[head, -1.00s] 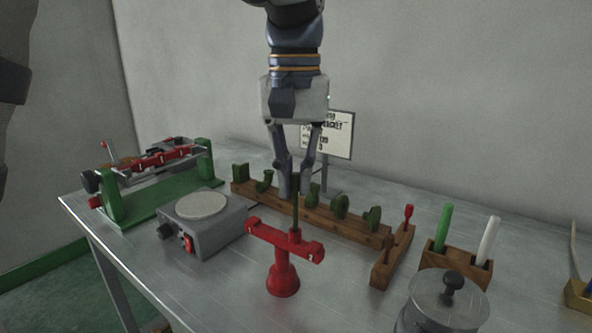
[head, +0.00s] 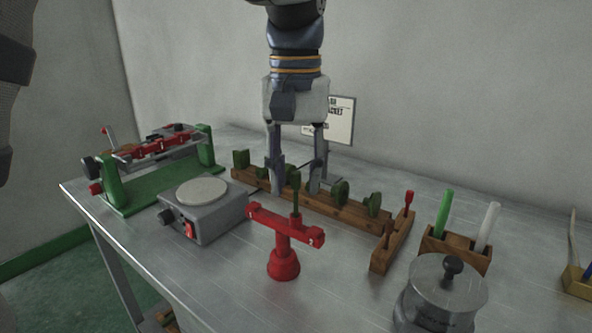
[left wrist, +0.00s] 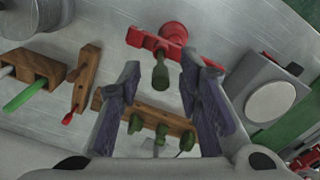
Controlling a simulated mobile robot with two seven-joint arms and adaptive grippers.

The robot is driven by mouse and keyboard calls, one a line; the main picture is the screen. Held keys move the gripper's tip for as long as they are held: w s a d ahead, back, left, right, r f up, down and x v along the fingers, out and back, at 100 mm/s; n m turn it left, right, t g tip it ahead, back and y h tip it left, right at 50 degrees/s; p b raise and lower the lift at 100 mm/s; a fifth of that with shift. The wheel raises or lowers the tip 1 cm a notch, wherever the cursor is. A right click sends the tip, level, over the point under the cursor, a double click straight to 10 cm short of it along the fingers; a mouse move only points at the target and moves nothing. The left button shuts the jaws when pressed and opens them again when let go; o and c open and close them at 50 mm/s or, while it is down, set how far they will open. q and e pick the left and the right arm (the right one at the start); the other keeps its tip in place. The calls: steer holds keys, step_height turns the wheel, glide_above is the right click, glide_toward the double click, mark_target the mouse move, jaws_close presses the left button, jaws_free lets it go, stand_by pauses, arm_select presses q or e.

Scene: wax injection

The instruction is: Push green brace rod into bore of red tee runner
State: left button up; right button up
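The red tee runner (head: 283,255) stands upright on the metal table, its crossbar on top. It also shows in the left wrist view (left wrist: 173,34). The green brace rod (head: 297,204) stands upright at the crossbar, right of its middle, with its thicker head on top. Its lower end is hidden at the crossbar, so its depth in the bore cannot be told. My right gripper is out of view.
A wooden rack (head: 343,211) with several green pieces stands behind the tee. A grey hotplate (head: 216,222) is at left, a green-based fixture (head: 150,190) beyond it. A wooden holder (head: 455,253) and a metal pot (head: 440,305) are at right. Table in front is clear.

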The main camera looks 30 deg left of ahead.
arm_select(q)
steer(key=shift+r, duration=0.1)
step_height(320, 180, up, 12)
stand_by(0.5)
